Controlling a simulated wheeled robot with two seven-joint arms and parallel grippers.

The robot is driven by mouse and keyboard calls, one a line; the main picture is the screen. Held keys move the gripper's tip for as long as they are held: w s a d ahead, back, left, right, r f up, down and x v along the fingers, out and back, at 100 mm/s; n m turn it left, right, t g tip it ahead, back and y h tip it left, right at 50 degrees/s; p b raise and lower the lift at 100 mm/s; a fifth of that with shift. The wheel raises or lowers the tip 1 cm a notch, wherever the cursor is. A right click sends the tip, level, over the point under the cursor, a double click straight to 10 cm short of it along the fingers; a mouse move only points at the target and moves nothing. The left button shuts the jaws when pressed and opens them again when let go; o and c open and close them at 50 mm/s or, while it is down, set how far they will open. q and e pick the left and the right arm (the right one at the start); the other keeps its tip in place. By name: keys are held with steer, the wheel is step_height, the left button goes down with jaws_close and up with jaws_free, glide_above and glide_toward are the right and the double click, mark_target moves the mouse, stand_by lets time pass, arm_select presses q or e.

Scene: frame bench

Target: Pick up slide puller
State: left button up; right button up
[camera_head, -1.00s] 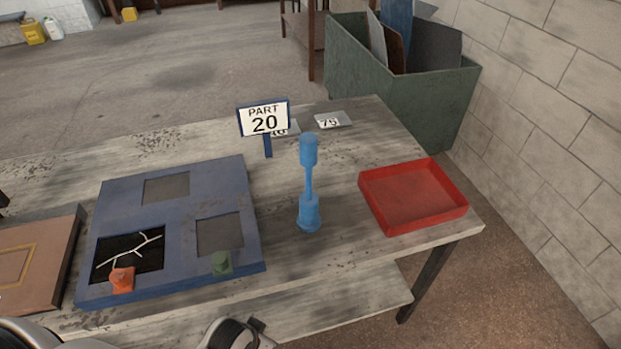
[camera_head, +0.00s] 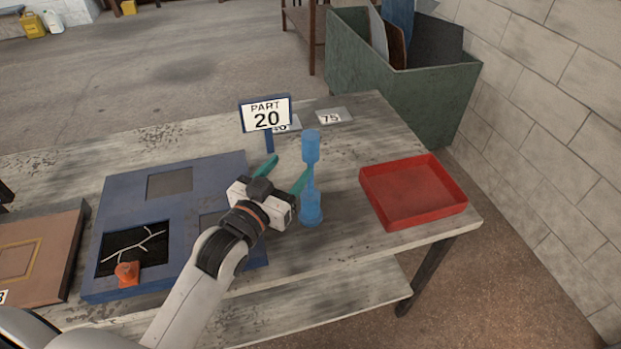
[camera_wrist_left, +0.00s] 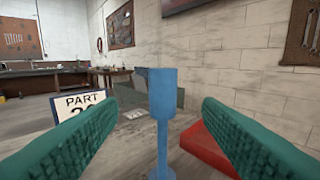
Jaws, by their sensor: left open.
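The slide puller appears to be the blue upright tool (camera_head: 311,208) with a thin middle and thicker ends, standing on the bench (camera_head: 345,262). In the left wrist view the blue tool (camera_wrist_left: 162,95) stands upright between the two green fingers, farther out. My left gripper (camera_head: 284,172) is open, with its green fingers pointing toward the back of the bench. Its right finger overlaps the tool's thin middle in the head view; I cannot tell if they touch. It also shows in the left wrist view (camera_wrist_left: 160,140) with nothing held. My right gripper is not in view.
A blue frame board (camera_head: 118,215) with an orange knob (camera_head: 127,273) lies left. A red tray (camera_head: 413,193) sits right. A "PART 20" sign (camera_head: 266,115) and a "75" card (camera_head: 333,116) are behind. A brown panel (camera_head: 40,255) is far left. A green bin (camera_head: 400,100) stands beyond.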

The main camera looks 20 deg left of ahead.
mark_target(306, 152)
arm_select(q)
steer(key=w, duration=0.3)
steer(key=w+d+p, duration=0.1)
steer(key=w, duration=0.4)
steer(key=w+d+p, duration=0.1)
steer(key=w, duration=0.1)
steer(key=shift+f+p, duration=0.2)
steer(key=shift+p, duration=0.1)
steer(key=shift+w+d+f, duration=0.15)
steer(key=shift+w, duration=0.35)
steer(key=shift+s, duration=0.1)
steer(key=shift+c, duration=1.1)
jaws_close()
